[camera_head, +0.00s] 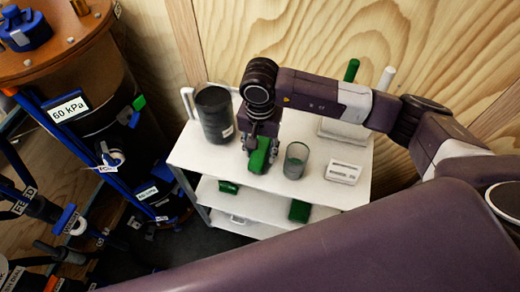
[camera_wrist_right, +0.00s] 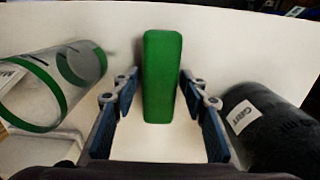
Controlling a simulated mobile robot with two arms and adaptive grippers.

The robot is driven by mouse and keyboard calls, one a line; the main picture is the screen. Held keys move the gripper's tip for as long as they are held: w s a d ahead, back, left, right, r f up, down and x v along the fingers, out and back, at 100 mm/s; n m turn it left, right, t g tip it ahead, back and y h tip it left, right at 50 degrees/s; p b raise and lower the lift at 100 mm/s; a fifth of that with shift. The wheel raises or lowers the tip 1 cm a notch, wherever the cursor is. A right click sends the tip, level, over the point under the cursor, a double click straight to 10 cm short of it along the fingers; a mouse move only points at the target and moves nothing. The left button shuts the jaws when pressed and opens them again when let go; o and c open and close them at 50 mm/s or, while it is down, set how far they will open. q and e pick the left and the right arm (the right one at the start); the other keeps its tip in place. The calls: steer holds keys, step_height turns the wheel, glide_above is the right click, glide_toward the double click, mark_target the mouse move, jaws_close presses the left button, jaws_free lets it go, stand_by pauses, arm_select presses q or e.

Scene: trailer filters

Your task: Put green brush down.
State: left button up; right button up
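The green brush (camera_head: 259,158) is a green block on the white top shelf of the cart (camera_head: 205,150), near its front edge. In the right wrist view the brush (camera_wrist_right: 163,75) stretches away from me between the fingers, with a gap on each side. My right gripper (camera_head: 262,132) is above the brush in the head view. In the right wrist view the gripper (camera_wrist_right: 159,82) is open, with its blue-padded fingers apart and not touching the brush. My left gripper is not in view.
A black canister (camera_head: 214,115) stands left of the brush, and a clear beaker with green bands (camera_head: 296,160) right of it. A white labelled box (camera_head: 343,172) lies farther right. Green items (camera_head: 299,211) sit on the lower shelf. A wooden wall is behind.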

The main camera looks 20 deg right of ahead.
mark_target(260, 151)
steer(key=shift+o, duration=0.3)
steer(key=shift+r+p, duration=0.25)
steer(key=shift+p, duration=0.05)
step_height(260, 151, up, 12)
steer(key=b, duration=0.2)
steer(key=shift+b, duration=0.4)
steer(key=shift+f, duration=0.15)
